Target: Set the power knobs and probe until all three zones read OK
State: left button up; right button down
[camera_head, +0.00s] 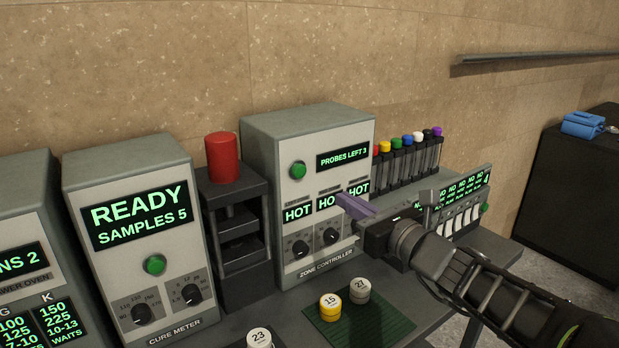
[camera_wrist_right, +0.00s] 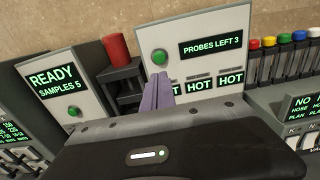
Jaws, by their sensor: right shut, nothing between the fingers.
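The zone controller (camera_head: 264,128) stands in the middle of the bench in the head view. Its upper display (camera_head: 342,159) reads PROBES LEFT 3, and its zone displays read HOT, the middle one partly covered. A green button (camera_head: 298,170) sits at its upper left. Two power knobs (camera_head: 300,248) (camera_head: 331,236) show; the place of a third is behind my right gripper. My right gripper (camera_head: 345,203) is shut and empty, its purple fingers in front of the zone displays. In the right wrist view the fingers (camera_wrist_right: 156,95) point up just below the green button (camera_wrist_right: 160,56). My left gripper is out of view.
The cure meter (camera_head: 120,160) reads READY, SAMPLES 5, and a black rack with a red cylinder (camera_head: 222,158) stands between it and the controller. Numbered pucks (camera_head: 330,308) stand on a green mat (camera_head: 375,325) in front. Coloured-cap tubes (camera_head: 408,158) and a switch panel are at the right.

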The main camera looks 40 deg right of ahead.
aim_at(302, 173)
jog(key=w+p, duration=0.2)
jog(key=w, duration=1)
jog(key=shift+w+d, duration=0.15)
jog(key=shift+w, duration=0.15)
